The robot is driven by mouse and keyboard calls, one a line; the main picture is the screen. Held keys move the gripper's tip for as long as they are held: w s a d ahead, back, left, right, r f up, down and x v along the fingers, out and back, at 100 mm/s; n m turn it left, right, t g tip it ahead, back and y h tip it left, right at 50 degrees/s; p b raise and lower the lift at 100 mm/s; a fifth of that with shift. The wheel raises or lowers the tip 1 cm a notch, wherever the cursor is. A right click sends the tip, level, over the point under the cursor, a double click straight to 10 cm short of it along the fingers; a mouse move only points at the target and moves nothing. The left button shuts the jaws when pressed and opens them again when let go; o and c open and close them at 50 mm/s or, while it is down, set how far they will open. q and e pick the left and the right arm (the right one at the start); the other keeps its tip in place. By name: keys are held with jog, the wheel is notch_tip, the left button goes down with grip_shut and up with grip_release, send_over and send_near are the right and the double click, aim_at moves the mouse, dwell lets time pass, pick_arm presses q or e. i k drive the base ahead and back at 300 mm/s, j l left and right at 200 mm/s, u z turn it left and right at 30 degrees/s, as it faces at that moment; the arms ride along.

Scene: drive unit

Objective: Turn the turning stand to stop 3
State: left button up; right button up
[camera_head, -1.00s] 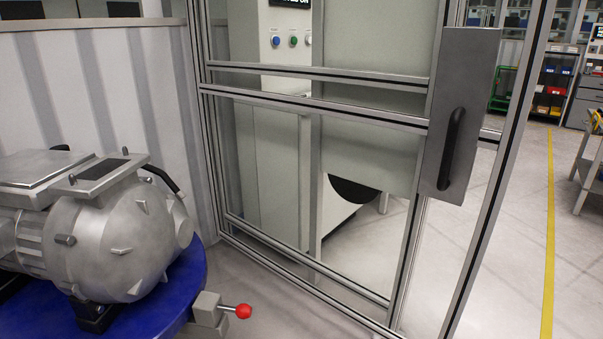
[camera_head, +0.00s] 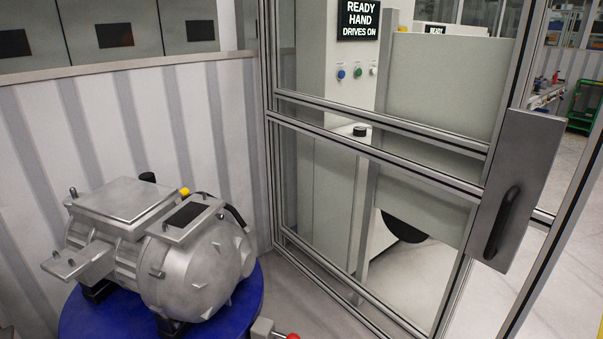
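The turning stand shows at the lower left as a round blue plate (camera_head: 240,300). A grey metal drive unit (camera_head: 195,255) with a flat-topped box and a ribbed round housing sits on it. A grey block (camera_head: 262,328) with a red knob (camera_head: 292,336) sticks out at the plate's front right edge, cut off by the picture's bottom. No stop numbers are readable on the stand. Neither of my grippers is in view.
A framed glass door (camera_head: 375,150) with a grey plate and black handle (camera_head: 502,222) stands on the right. Behind it, a cabinet sign (camera_head: 358,20) reads "READY HAND DRIVES ON". A ribbed pale wall (camera_head: 130,130) runs behind the stand. Floor shows between stand and door.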

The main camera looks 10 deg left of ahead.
aim_at(148, 259)
jog(key=j+u, duration=0.1)
jog(key=u, duration=0.3)
jog(key=j+u, duration=0.1)
jog(key=u, duration=0.3)
jog(key=j+u, duration=0.15)
jog(key=u, duration=0.25)
